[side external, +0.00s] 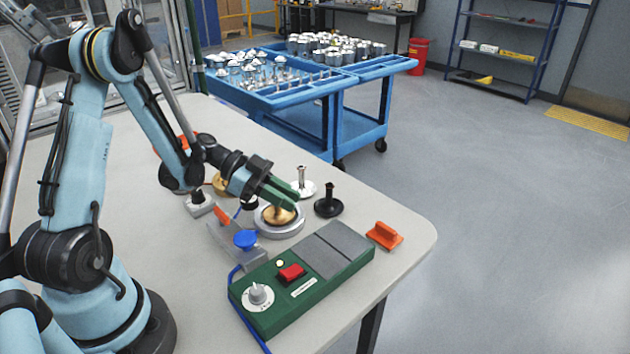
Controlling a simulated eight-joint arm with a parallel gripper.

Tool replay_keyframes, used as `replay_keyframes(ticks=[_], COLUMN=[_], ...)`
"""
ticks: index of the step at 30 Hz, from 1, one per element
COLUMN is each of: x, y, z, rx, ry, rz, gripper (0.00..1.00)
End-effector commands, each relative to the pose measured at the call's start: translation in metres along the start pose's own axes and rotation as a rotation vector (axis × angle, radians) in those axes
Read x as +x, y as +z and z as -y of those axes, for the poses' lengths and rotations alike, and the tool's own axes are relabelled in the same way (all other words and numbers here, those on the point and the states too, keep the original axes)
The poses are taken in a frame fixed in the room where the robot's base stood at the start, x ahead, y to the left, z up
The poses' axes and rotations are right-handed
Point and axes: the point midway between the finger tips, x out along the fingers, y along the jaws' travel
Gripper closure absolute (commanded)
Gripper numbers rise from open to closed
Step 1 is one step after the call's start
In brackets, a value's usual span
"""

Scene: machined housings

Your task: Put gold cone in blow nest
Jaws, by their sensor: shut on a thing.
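The gold cone (279,216) is at the round silver nest (281,232) in the middle of the bench, inside the outline of its ring. I cannot tell whether it rests on the nest or hangs just above it. My gripper (283,198), with green fingers, comes in from the upper left and is shut on the top of the gold cone. The fingers hide the cone's upper part. Another gold part (220,184) shows partly behind my wrist.
A silver stemmed part (303,186) and a black stemmed part (328,201) stand close behind and right of the nest. A green control box (300,283) lies in front, with an orange block (384,235) to its right. A blue knob (245,239) stands left of the nest.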

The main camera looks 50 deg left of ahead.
Motion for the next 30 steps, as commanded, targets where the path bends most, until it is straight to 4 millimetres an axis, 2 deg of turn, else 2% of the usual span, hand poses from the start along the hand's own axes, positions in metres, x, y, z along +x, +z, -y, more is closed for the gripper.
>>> replay_keyframes(ticks=[9, 10, 15, 26, 30], x=[0.002, 0.002, 0.001, 0.000, -0.020], y=[0.003, 0.003, 0.003, -0.001, 0.000], z=[0.000, 0.000, 0.000, 0.000, 0.001], rx=[0.000, 0.000, 0.000, 0.000, -0.002], ry=[0.000, 0.000, 0.000, 0.000, -0.005], rz=[0.000, 0.000, 0.000, 0.000, 0.000], gripper=[1.00, 0.77, 0.54, 0.54, 0.54])
